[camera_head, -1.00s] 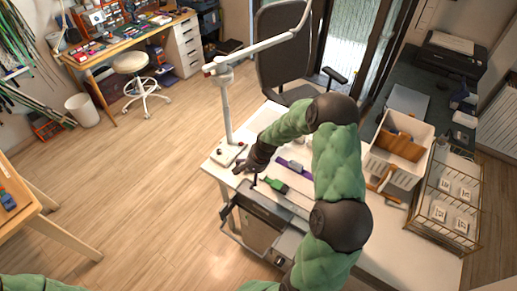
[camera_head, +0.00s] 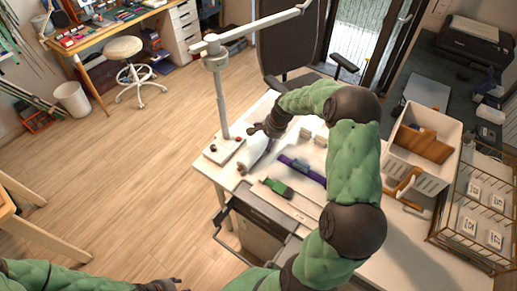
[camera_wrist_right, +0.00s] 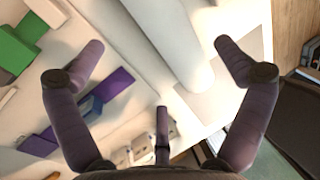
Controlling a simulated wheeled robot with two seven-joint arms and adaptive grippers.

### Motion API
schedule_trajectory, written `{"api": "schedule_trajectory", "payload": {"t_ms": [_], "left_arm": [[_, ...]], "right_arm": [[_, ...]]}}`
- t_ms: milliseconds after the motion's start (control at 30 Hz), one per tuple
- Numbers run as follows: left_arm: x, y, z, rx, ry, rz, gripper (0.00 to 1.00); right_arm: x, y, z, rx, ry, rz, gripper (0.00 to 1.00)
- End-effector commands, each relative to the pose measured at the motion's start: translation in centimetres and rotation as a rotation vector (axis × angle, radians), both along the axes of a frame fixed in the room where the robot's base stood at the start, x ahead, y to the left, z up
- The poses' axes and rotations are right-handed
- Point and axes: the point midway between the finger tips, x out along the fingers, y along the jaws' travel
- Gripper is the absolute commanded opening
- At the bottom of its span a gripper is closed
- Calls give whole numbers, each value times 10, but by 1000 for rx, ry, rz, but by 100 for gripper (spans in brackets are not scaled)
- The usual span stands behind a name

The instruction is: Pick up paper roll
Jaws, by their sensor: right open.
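The paper roll (camera_head: 254,156) is a pale cylinder lying on the white table near its left end, beside the lamp base. In the right wrist view the roll (camera_wrist_right: 165,38) runs from the top edge down between the spread fingers. My right gripper (camera_head: 258,131) is open above the roll's far end, and in the wrist view (camera_wrist_right: 158,44) nothing is clamped between its fingers. A gap to the roll shows on both sides. My left gripper (camera_head: 168,285) is only partly in view at the bottom edge, away from the table; its fingers are unclear.
A white lamp post (camera_head: 223,105) stands left of the right gripper, its arm reaching overhead. A green block (camera_head: 277,187) and a purple bar (camera_head: 302,169) lie on the table (camera_head: 385,235). A white bin (camera_head: 428,125) and wire rack (camera_head: 478,215) stand right.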

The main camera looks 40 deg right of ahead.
Motion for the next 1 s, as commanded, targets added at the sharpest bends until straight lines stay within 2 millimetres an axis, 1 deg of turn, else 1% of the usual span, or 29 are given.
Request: {"api": "schedule_trajectory", "payload": {"t_ms": [33, 200, 367, 433, 700, 800, 1000], "left_arm": [[0, 0, -3, 0, 0, 0, 40], [0, 0, -9, 0, 0, 0, 40], [0, 0, -11, 0, 0, 0, 40], [0, 0, -14, 0, 0, 0, 40], [0, 0, -27, 0, 0, 0, 40], [0, 0, -28, 0, 0, 0, 40], [0, 0, -27, 0, 0, 0, 40]], "right_arm": [[2, 2, -10, 2, 3, 1, 100], [9, 4, -33, 2, 3, 1, 100], [12, 3, -40, 0, 1, 1, 100], [14, 3, -46, 1, 1, 2, 100], [26, 4, -81, 1, 1, 2, 100], [28, 4, -87, 1, 1, 3, 100], [28, 4, -86, 1, 0, 1, 100]]}}
